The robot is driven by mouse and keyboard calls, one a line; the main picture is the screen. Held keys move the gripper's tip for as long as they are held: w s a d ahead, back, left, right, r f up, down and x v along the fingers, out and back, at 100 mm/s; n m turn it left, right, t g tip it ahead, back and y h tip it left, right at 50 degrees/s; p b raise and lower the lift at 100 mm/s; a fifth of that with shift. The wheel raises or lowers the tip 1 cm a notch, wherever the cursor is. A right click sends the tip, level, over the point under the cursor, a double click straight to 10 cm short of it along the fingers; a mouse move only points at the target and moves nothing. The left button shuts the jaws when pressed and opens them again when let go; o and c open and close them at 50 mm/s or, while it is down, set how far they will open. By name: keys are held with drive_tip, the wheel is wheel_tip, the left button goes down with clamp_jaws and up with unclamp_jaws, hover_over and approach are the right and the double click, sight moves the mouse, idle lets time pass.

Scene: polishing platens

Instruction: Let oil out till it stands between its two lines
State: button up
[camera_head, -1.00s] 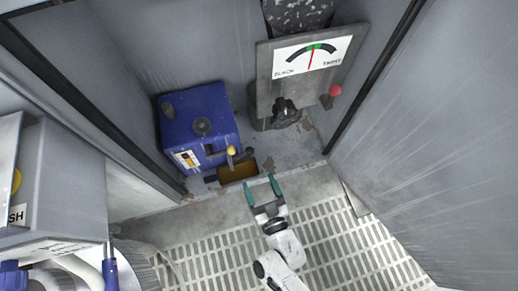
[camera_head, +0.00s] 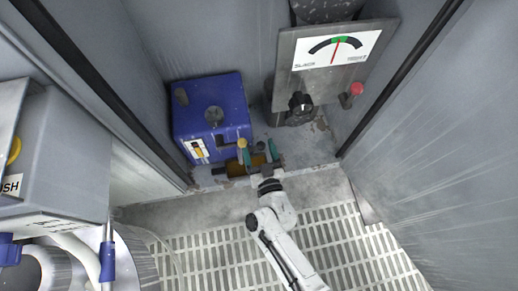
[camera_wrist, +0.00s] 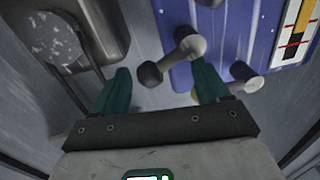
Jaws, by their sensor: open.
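A dark-grey knobbed handle (camera_wrist: 152,74) sticks out from the box. A yellow-ended knob (camera_head: 242,143) is beside it. My gripper (camera_head: 260,153) is open, its green fingers on either side of the grey handle, not closed on it. The yellow-ended knob lies outside the fingers.
A brown-bottomed tray (camera_head: 235,168) lies below the knobs, partly hidden by my gripper. Walls close in both sides; slatted floor (camera_head: 200,255) lies in front.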

drive_tip(key=shift+s, duration=0.1)
drive_tip(key=c, duration=1.1)
drive_tip(key=shift+d+f+m+b, duration=0.2)
drive_tip(key=shift+f+m+b, duration=0.6)
drive_tip(key=shift+m+b, duration=0.3)
drive_tip(key=shift+f+m+b, duration=0.35)
drive_tip(key=shift+m+b, duration=0.4)
drive_tip(key=shift+m, duration=0.55)
drive_tip(key=o, duration=1.1)
drive_tip(key=shift+r, duration=0.15)
drive_tip(key=p+v, duration=0.2)
drive_tip(key=v, duration=0.8)
drive_tip(key=shift+s+p, duration=0.35)
drive_tip(key=shift+p, duration=0.05)
